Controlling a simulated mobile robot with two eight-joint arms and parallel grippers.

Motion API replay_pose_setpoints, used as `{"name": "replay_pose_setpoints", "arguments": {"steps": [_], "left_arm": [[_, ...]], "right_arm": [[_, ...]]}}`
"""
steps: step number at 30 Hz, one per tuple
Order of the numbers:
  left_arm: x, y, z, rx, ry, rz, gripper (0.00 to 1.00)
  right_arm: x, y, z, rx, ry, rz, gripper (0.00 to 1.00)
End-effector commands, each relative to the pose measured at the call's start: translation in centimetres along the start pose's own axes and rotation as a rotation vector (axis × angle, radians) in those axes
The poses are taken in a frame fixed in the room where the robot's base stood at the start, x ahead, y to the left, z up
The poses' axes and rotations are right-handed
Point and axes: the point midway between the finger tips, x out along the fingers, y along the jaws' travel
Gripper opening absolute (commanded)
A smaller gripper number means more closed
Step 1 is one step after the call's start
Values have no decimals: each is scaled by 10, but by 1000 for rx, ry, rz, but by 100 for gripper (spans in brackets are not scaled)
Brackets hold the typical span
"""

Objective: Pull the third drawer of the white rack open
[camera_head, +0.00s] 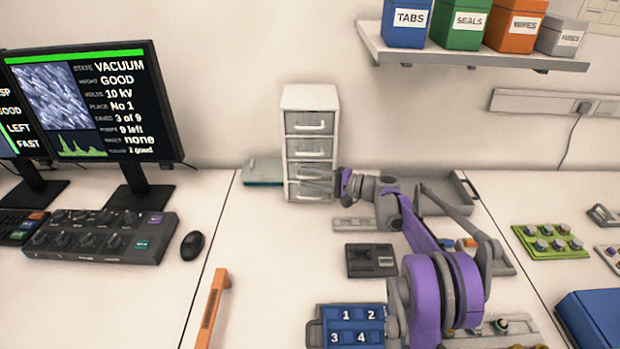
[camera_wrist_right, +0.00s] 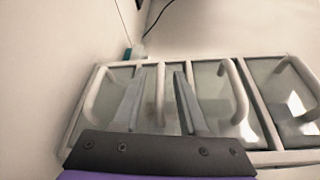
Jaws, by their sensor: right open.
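The white rack (camera_head: 309,97) stands at the back of the bench against the wall, with a column of grey-fronted drawers and white bar handles. The third drawer from the top (camera_head: 296,171) looks shut, and its handle is partly hidden by my right gripper (camera_head: 322,180). In the right wrist view the rack appears turned sideways. There the open fingers of my right gripper (camera_wrist_right: 160,100) lie on either side of the third drawer's handle (camera_wrist_right: 160,85). I cannot tell whether they touch it. My left gripper is not in view.
A teal-and-grey box (camera_head: 262,172) lies left of the rack. A grey tray (camera_head: 470,188) and a dark block (camera_head: 371,260) lie near my right arm. A shelf (camera_head: 470,56) with labelled bins hangs above right. The bench in front of the rack is mostly clear.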

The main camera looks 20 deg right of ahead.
Motion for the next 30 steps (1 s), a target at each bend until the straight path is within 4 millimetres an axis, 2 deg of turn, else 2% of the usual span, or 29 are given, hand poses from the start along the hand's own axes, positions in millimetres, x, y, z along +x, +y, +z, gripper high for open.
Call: {"name": "replay_pose_setpoints", "arguments": {"steps": [6, 13, 30], "left_arm": [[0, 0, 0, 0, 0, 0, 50], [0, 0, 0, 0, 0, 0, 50], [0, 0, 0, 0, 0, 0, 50]], "right_arm": [[0, 0, 0, 0, 0, 0, 42], [0, 0, 0, 0, 0, 0, 1], [0, 0, 0, -1, 1, 1, 0]]}}
